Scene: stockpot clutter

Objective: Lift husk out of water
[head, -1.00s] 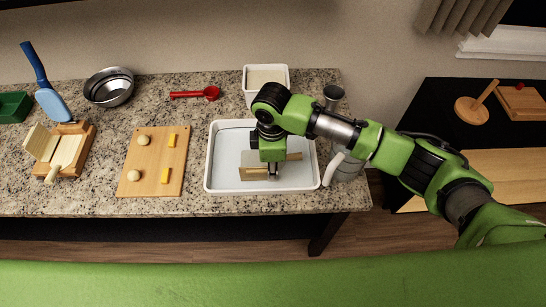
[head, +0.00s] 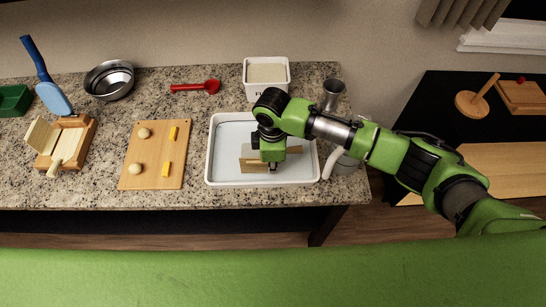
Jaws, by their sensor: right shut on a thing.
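A white rectangular tub (head: 214,172) with pale water stands on the counter. Tan husk pieces (head: 254,166) lie in it, partly hidden behind my right gripper. My right gripper (head: 272,167) points down into the tub and is shut on a husk. Its fingertips are mostly hidden by the husk and the wrist. I cannot tell whether the held husk is clear of the water. My left gripper is not in view.
A wooden board (head: 153,170) with two dough balls and two yellow sticks lies to the left. A wooden press (head: 66,146), metal bowl (head: 109,80), red scoop (head: 196,87) and white bin (head: 266,92) stand around.

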